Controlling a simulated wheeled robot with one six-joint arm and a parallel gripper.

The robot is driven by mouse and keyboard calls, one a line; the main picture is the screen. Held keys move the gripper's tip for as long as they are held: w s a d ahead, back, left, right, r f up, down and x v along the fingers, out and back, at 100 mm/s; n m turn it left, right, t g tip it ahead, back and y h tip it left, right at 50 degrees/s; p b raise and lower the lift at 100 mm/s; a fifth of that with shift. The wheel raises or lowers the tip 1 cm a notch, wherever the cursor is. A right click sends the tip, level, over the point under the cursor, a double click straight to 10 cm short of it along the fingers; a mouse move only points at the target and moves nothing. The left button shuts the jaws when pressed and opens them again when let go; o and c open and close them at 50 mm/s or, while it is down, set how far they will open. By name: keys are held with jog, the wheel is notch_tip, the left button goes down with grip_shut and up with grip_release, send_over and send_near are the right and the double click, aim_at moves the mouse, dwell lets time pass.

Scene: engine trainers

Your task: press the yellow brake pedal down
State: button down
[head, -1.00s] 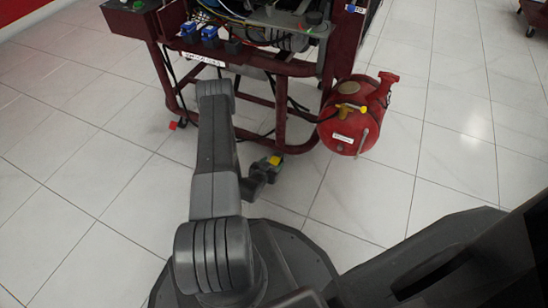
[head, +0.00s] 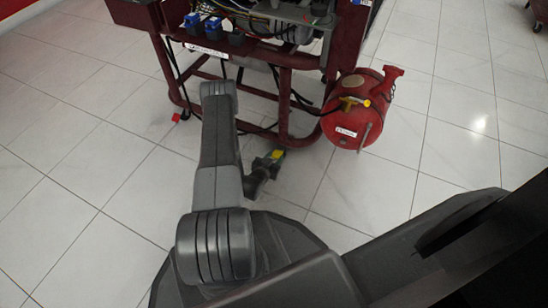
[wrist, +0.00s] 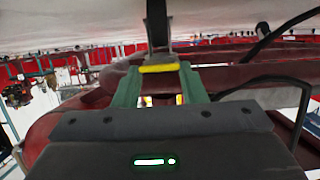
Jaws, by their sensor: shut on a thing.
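The yellow brake pedal (head: 278,154) is a small yellow patch low by the foot of the red engine frame in the head view. In the wrist view the yellow brake pedal (wrist: 160,68) shows as a yellow bar on a dark upright arm, at the tips of the green fingers. My gripper (head: 268,161) is at the pedal, low near the floor. In the wrist view my gripper (wrist: 160,78) is shut on the pedal. How far the pedal is pressed, I cannot tell.
The dark red engine frame (head: 285,95) stands behind the pedal, with black cables hanging on it. A red tank (head: 345,120) stands to its right. A small red piece (head: 176,117) is at the frame's left foot. The white tiled floor (head: 440,145) is clear at right.

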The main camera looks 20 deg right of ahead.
jog(key=shift+f, duration=0.2)
jog(key=c, duration=0.9)
grip_release()
jog(key=shift+a, duration=0.1)
